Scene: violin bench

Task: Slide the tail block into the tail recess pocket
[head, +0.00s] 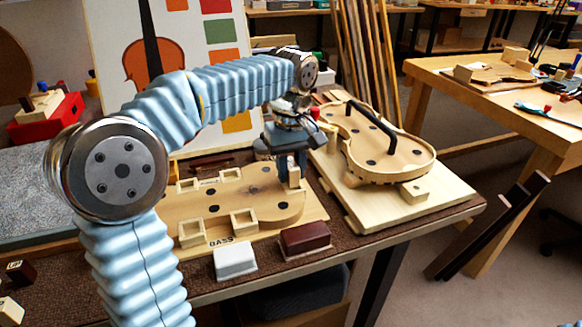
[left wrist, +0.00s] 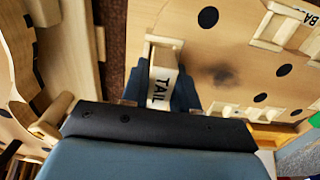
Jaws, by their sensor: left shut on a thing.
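My left gripper (head: 291,158) is shut on a light wooden tail block (head: 295,177) at the right end of a flat wooden violin form (head: 270,212). In the left wrist view the tail block (left wrist: 162,85) shows the word TAIL, with dark blue fingers on both sides of it. The block's far end lies close to the edge of the form (left wrist: 240,55). I cannot tell whether it touches the form or is inside a recess. The tail recess pocket is not clearly visible, as the gripper and block cover that end. My right gripper is not in view.
A violin-shaped body with a black handle (head: 372,128) rests on a wooden base (head: 440,195) at the right. A white block (head: 235,262) and a dark red block (head: 305,240) sit in front of the form. Open wooden frames (head: 193,233) stand on the form.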

